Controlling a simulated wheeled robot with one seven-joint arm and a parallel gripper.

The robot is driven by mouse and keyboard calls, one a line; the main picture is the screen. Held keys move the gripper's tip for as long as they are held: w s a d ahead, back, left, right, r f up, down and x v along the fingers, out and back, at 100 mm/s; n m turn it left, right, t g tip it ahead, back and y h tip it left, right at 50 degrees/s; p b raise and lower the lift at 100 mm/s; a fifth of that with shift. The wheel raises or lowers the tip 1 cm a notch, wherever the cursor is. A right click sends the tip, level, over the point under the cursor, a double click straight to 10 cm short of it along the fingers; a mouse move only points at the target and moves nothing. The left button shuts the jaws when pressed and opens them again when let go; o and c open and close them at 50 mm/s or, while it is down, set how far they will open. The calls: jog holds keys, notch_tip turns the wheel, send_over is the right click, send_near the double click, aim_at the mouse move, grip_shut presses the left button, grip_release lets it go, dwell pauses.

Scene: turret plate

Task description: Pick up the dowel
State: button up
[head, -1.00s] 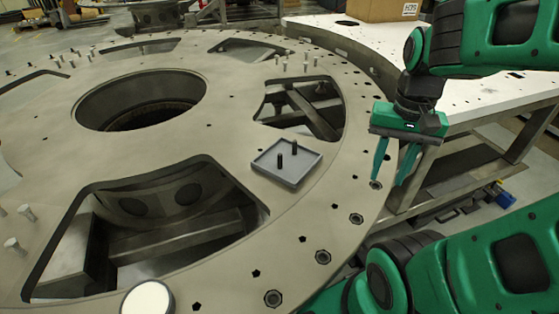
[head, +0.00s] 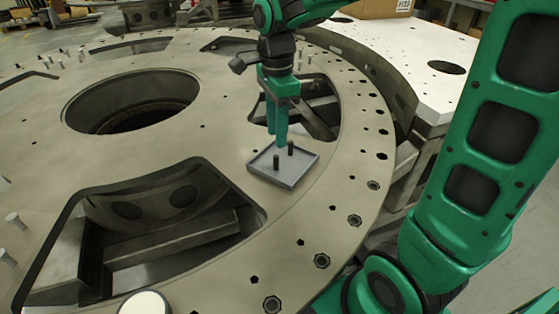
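Two short dark dowels stand upright in a shallow grey square tray (head: 284,182) on the turret plate. One dowel (head: 276,162) is nearer the front left, the other dowel (head: 291,148) is a little behind it to the right. My gripper (head: 276,140) hangs fingers down over the back of the tray, close to both dowels in the picture. Its two green fingers show one partly behind the other, with their tips apart. I see no dowel between them. Whether a finger touches a dowel cannot be told from this view.
The turret plate (head: 225,140) has a round central hole (head: 130,105) and large cut-outs, one (head: 150,235) in front left of the tray. Pale pegs (head: 14,220) stand at the left edge. A white disc (head: 145,303) is at the front. A white table (head: 425,70) is behind right.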

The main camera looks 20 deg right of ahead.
aim_at(276, 157)
jog(key=f, duration=0.9)
jog(key=shift+w+f, duration=0.2)
jog(key=shift+f, duration=0.05)
grip_shut()
